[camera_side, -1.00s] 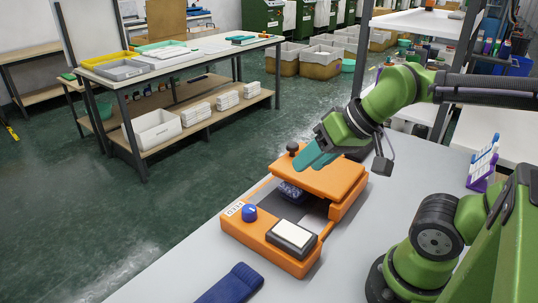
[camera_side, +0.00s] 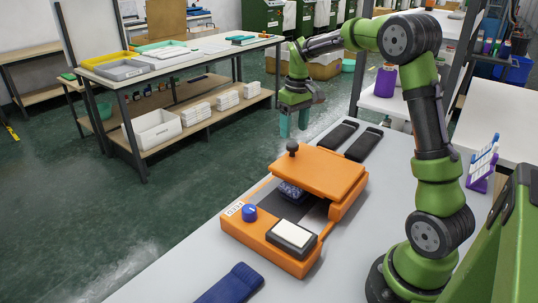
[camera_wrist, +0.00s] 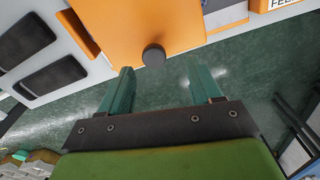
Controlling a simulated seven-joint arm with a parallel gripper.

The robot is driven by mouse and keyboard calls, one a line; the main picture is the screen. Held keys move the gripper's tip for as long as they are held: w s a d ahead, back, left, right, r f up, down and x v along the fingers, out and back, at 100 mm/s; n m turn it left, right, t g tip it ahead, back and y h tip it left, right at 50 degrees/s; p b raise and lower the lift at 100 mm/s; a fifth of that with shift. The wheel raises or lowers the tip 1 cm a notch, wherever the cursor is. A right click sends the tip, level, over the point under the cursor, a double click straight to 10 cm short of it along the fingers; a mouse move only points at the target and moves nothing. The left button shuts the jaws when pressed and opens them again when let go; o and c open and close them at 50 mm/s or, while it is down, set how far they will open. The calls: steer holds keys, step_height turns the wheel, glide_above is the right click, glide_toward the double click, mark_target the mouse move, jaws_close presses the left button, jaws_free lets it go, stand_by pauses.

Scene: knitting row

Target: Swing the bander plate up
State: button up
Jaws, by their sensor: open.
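The orange bander (camera_side: 262,236) stands on the grey table. Its orange plate (camera_side: 320,172) lies lowered over the back part, with a dark round knob (camera_side: 292,147) at its far left edge. Dark blue patterned material (camera_side: 291,191) shows under the plate. My gripper (camera_side: 292,124) points down, open and empty, above and behind the knob, apart from it. In the wrist view the teal fingers (camera_wrist: 161,90) are spread, and the knob (camera_wrist: 153,56) shows just beyond the gap between them, with the plate (camera_wrist: 150,22) behind it.
A blue knob (camera_side: 250,212) and a white-topped pad (camera_side: 292,234) sit on the bander's front. A folded blue item (camera_side: 232,284) lies at the table's front. Two black flat items (camera_side: 363,144) lie behind the bander. A purple rack (camera_side: 482,165) stands at right.

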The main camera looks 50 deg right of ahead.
mark_target(295, 146)
steer(key=shift+w+d+r+n, duration=0.6)
steer(key=shift+d+r+n, duration=0.2)
steer(key=shift+n, duration=0.1)
steer(key=shift+s+a+f, duration=0.15)
steer(key=shift+a+f, duration=0.05)
steer(key=shift+f, duration=0.05)
step_height(295, 146, down, 10)
steer(key=shift+r, duration=0.15)
steer(key=c, duration=0.9)
steer(key=shift+o, duration=0.2)
steer(key=shift+s+r+t, duration=0.3)
steer(key=shift+r, duration=0.45)
steer(key=shift+s+r+t, duration=0.3)
steer(key=shift+r, duration=0.4)
steer(key=shift+s+r+t, duration=0.4)
steer(key=shift+r, duration=0.35)
steer(key=shift+s+r+t, duration=0.35)
steer(key=shift+r+t, duration=0.05)
steer(key=shift+r, duration=0.3)
